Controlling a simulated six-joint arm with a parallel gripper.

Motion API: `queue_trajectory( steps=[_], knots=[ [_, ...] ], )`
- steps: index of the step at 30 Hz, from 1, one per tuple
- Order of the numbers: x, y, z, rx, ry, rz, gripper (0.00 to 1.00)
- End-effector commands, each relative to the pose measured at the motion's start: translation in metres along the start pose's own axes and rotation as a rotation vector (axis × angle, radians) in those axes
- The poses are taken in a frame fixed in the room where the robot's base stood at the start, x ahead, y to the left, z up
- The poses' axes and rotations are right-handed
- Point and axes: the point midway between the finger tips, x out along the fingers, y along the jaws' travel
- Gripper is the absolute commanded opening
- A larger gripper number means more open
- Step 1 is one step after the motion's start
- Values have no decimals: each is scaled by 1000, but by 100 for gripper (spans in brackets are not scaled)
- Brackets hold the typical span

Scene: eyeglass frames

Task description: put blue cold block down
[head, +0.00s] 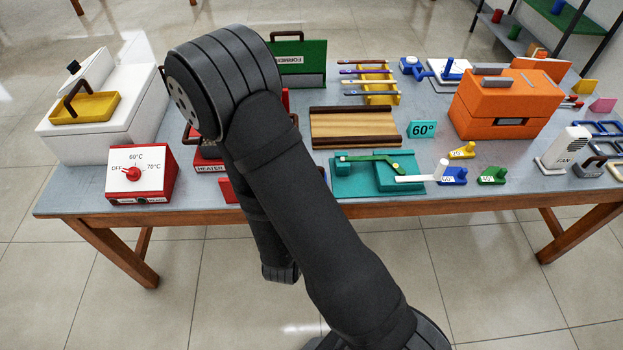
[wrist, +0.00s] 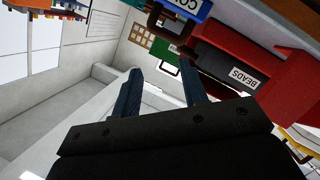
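The blue cold block (wrist: 192,9) shows at the top edge of the wrist view, with part of a label reading "CO" and a dark brown handle (wrist: 154,22) beside it. It is cut off by the picture edge, and I cannot tell what it rests on. My gripper (wrist: 159,68) has its two dark blue fingers apart with nothing between them. The handle lies beyond the fingertips, apart from them in the picture. In the head view my arm hides the gripper, and I cannot make out the blue block there.
A red box labelled BEADS (wrist: 244,72) lies right of my fingers in the wrist view. On the table (head: 330,209) stand a red heater control (head: 143,176), a white box (head: 130,115), a wooden board (head: 352,124), a teal fixture (head: 350,186) and an orange box (head: 505,104).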

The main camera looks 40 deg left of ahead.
Motion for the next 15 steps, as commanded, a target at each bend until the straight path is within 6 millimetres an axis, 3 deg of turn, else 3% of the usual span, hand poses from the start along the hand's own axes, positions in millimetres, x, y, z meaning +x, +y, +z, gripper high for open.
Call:
queue_trajectory(
  steps=[7,15],
  knots=[
    [-4,-22,-23,-389,-87,150,40],
    [-24,-48,-35,-751,-266,203,40]
  ],
)
